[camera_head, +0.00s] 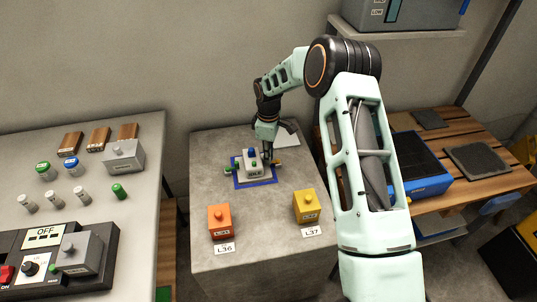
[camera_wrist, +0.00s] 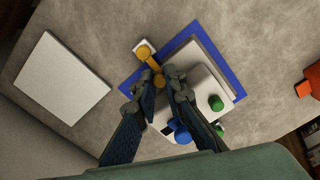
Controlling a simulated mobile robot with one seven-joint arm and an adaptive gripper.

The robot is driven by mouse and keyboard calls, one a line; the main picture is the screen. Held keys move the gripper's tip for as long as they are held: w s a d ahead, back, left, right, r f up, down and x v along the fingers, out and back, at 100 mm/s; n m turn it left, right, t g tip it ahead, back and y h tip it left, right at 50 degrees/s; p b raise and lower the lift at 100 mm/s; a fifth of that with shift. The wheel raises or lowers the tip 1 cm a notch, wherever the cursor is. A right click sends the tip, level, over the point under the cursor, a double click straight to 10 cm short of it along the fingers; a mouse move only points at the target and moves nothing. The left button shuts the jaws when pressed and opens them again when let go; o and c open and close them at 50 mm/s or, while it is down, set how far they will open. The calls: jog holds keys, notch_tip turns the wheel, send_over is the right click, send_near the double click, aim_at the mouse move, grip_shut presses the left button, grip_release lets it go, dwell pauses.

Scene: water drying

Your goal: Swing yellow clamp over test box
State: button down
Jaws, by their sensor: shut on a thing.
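The grey-white test box (camera_head: 254,165) stands inside a blue square outline (camera_head: 262,183) on the grey block table. It carries blue and green knobs on top. The yellow clamp (camera_wrist: 147,56) sits at the box's edge in the wrist view; its small yellow end also shows at the box's right side in the head view (camera_head: 277,163). My gripper (camera_wrist: 166,84) reaches down at that side of the box, its fingers closed in on the clamp, covering part of it. How far the clamp is turned cannot be told.
An orange box (camera_head: 219,222) and a yellow box (camera_head: 306,206) stand at the table's front. A white plate (camera_wrist: 62,78) lies behind the test box. The left table (camera_head: 140,180) holds knobs, bottles and a control panel. A blue-based device (camera_head: 428,187) sits on the wooden bench at right.

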jog(key=shift+s+n, duration=0.1)
jog(key=shift+n, duration=0.4)
jog(key=c, duration=2.3)
grip_release()
jog(key=shift+o, duration=0.2)
notch_tip(320, 180, up, 12)
